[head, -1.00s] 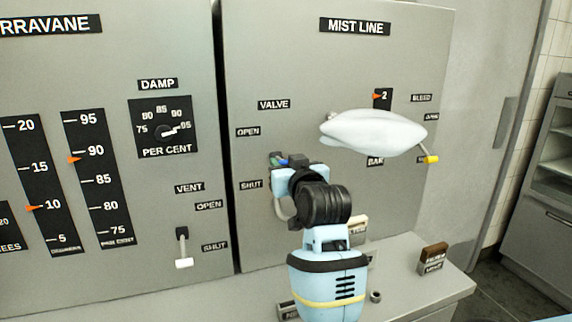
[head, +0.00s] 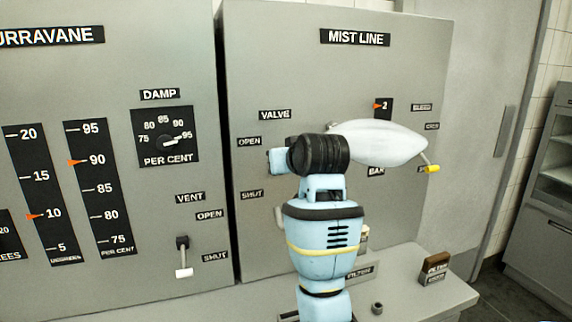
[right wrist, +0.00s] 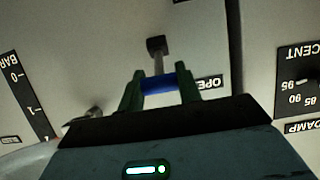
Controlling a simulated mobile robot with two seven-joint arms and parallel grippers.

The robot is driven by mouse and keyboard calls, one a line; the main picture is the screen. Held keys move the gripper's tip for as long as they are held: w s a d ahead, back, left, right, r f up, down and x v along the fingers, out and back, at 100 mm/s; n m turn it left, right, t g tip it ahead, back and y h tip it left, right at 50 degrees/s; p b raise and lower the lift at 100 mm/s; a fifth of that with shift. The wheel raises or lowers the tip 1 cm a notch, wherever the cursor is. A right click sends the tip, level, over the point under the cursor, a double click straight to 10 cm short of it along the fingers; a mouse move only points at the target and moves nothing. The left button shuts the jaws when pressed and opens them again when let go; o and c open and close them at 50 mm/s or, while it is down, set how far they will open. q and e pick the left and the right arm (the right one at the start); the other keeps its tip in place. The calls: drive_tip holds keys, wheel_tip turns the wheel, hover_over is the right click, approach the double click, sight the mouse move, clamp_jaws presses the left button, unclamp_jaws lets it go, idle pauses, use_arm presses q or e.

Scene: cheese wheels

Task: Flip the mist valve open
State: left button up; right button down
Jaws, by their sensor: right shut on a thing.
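The mist line panel (head: 348,80) carries the valve lever, its labels reading OPEN (head: 249,141) and SHUT (head: 252,194). In the right wrist view, the lever's blue grip (right wrist: 158,85) lies between the green fingers of my right gripper (right wrist: 160,92), with a stem leading to a dark block (right wrist: 156,44). The blue grip is level with the OPEN label (right wrist: 199,83). My right gripper is shut on this grip. In the head view, my wrist hides the lever and most of the gripper. My left gripper is out of view.
A smooth white oblong shape (head: 380,142) covers part of the gauge, right of my wrist. A yellow-tipped bleed lever (head: 432,169) is at its right. The vent lever (head: 184,272) is on the left panel. A small block (head: 435,267) stands on the ledge.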

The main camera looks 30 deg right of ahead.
drive_tip(key=c, duration=1)
unclamp_jaws()
drive_tip(key=shift+o, duration=0.2)
drive_tip(key=v, duration=0.8)
drive_tip(key=shift+w, duration=0.1)
